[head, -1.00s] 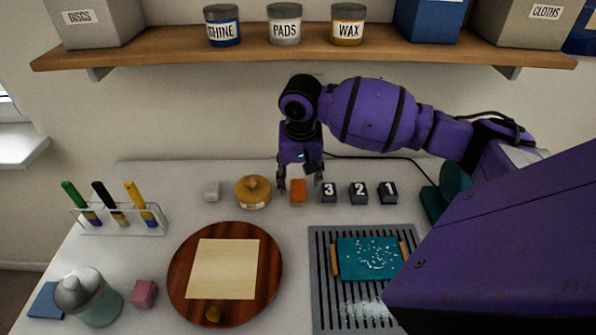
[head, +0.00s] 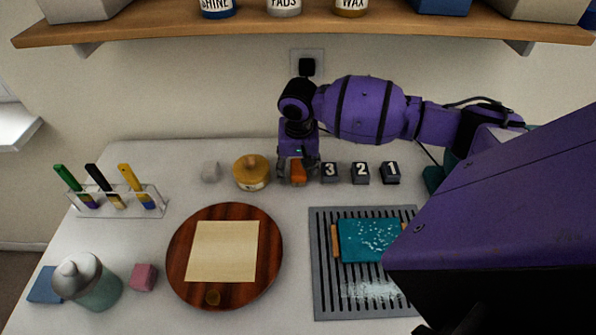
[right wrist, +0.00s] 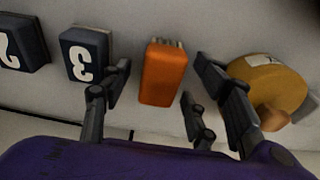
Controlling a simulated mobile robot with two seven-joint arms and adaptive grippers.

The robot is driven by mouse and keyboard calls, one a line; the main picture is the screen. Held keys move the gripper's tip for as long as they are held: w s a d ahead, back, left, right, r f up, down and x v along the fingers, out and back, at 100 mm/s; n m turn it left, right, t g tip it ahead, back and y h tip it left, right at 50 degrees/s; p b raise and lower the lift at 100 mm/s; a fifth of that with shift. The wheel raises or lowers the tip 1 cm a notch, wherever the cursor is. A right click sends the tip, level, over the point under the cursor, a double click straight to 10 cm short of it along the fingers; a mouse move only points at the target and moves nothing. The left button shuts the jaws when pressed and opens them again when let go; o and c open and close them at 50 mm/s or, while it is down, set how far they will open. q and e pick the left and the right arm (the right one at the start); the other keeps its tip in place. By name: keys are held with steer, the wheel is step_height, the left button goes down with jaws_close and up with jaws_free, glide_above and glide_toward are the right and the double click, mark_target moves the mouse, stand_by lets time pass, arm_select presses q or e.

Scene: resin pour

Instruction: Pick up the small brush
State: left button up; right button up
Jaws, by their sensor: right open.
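A small orange block (head: 298,172) with pale bristle-like tufts along one edge sits on the white table near the wall. It looks like the small brush, and it also shows in the right wrist view (right wrist: 163,75). My right gripper (head: 297,180) is open and low over it, with a finger on each side. In the right wrist view, my right gripper (right wrist: 163,82) shows gaps between its fingers and the orange block. My left gripper is not in view.
A yellow round tin (head: 250,174) stands left of the orange block. Dark block number 3 (head: 329,173) stands close on its right, with blocks 2 and 1 beyond. A round wooden board (head: 180,262) and a grey slotted tray (head: 322,290) lie in front.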

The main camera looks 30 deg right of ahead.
mark_target(298, 165)
steer(key=shift+c, duration=0.7)
steer(key=shift+r, duration=0.1)
steer(key=c, duration=1.1)
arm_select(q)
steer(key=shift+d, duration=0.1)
arm_select(e)
steer(key=shift+w+r, duration=0.1)
steer(key=shift+r, duration=0.4)
step_height(298, 165, up, 2)
steer(key=shift+r, duration=0.2)
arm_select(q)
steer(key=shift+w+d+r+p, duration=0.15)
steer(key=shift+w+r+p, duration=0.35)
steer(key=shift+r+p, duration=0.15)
arm_select(e)
steer(key=s+a+r, duration=0.2)
steer(key=s+r, duration=0.2)
steer(key=s, duration=0.2)
steer(key=s+a+r, duration=0.2)
steer(key=s+r, duration=0.3)
steer(key=s, duration=0.2)
steer(key=shift+s+a+r, duration=0.15)
steer(key=shift+a+r, duration=0.15)
steer(key=shift+a, duration=0.1)
